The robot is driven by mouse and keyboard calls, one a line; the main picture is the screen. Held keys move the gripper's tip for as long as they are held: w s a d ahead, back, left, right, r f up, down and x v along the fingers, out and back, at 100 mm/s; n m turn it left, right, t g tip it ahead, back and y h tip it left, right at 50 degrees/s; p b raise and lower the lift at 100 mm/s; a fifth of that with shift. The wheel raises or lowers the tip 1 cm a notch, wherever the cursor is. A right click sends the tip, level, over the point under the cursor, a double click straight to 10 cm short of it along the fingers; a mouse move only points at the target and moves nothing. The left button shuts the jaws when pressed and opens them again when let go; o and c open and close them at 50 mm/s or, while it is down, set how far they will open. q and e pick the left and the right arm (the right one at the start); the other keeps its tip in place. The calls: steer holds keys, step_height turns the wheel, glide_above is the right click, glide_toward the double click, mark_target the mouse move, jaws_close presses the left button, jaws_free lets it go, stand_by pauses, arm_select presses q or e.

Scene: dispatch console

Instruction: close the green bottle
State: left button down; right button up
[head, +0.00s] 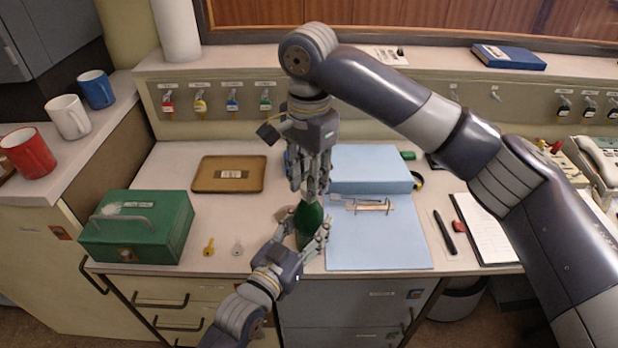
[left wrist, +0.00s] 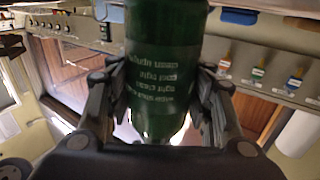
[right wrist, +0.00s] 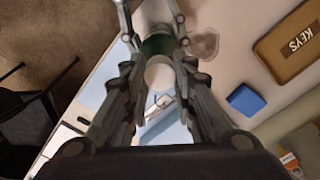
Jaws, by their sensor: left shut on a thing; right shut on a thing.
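The green bottle (head: 308,224) stands upright near the front of the counter. My left gripper (head: 305,228) is shut around its body from the front; its printed label shows between the fingers in the left wrist view (left wrist: 165,65). My right gripper (head: 312,192) points down directly above the bottle and is shut on a white round cap (right wrist: 159,73). In the right wrist view the green of the bottle (right wrist: 158,43) shows just beyond the cap. The fingers hide the bottle's mouth, so I cannot tell whether the cap is seated on it.
A green cash box (head: 137,228) and two keys (head: 209,247) lie left of the bottle, with a brown tray (head: 229,174) behind. The counter's front edge is near.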

steer(key=m, duration=0.6)
steer(key=shift+a, duration=0.1)
steer(key=m, duration=0.4)
steer(key=shift+m, duration=0.3)
steer(key=o, duration=0.6)
steer(key=shift+o, duration=0.2)
steer(key=shift+r, duration=0.1)
steer(key=shift+r, duration=2.15)
steer(key=shift+c, duration=0.4)
